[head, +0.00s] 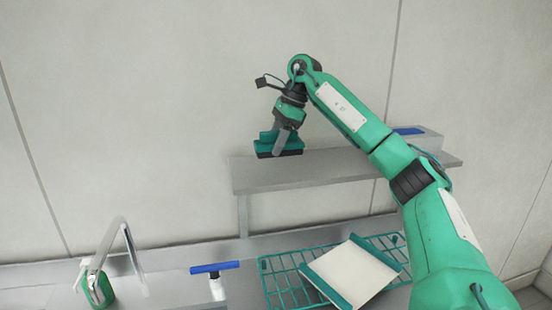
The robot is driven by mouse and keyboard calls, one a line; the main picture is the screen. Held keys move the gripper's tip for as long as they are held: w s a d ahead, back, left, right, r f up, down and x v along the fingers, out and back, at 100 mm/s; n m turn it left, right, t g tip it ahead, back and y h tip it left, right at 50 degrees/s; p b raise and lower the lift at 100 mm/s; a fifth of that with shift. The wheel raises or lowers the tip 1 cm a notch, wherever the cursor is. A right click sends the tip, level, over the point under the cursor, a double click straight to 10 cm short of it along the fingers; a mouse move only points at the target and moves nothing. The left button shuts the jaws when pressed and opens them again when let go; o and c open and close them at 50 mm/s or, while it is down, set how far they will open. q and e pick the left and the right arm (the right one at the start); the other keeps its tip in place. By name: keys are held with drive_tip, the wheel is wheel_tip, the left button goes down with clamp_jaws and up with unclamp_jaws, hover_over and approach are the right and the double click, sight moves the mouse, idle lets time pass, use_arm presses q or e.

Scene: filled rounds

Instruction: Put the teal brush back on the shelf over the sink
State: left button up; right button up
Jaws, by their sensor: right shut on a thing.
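The teal brush (291,143), with a dark underside, is at the left part of the grey shelf (330,172). My right gripper (280,145) points down and is shut on the brush from above. The gripper hides part of the brush. The brush's underside looks level with the shelf top, but I cannot tell whether it touches. My left gripper is out of view.
A grey box with a blue top (418,135) stands at the shelf's right end, behind my arm. Below are a tap (130,250), a blue-headed squeegee (215,268), and a teal wire rack (280,275) with a white, teal-edged board (350,275).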

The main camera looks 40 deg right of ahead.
sight(276, 172)
drive_tip(key=shift+f, duration=1.05)
drive_tip(key=shift+f+p, duration=0.55)
drive_tip(key=shift+f, duration=1.05)
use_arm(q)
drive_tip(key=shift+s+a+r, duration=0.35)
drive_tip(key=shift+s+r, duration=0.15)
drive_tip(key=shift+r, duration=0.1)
use_arm(e)
drive_tip(key=o, duration=0.5)
drive_tip(key=shift+a+f, duration=0.1)
drive_tip(key=shift+f, duration=0.05)
drive_tip(key=o, duration=0.4)
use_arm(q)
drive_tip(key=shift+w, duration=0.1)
use_arm(e)
drive_tip(key=shift+o, duration=0.2)
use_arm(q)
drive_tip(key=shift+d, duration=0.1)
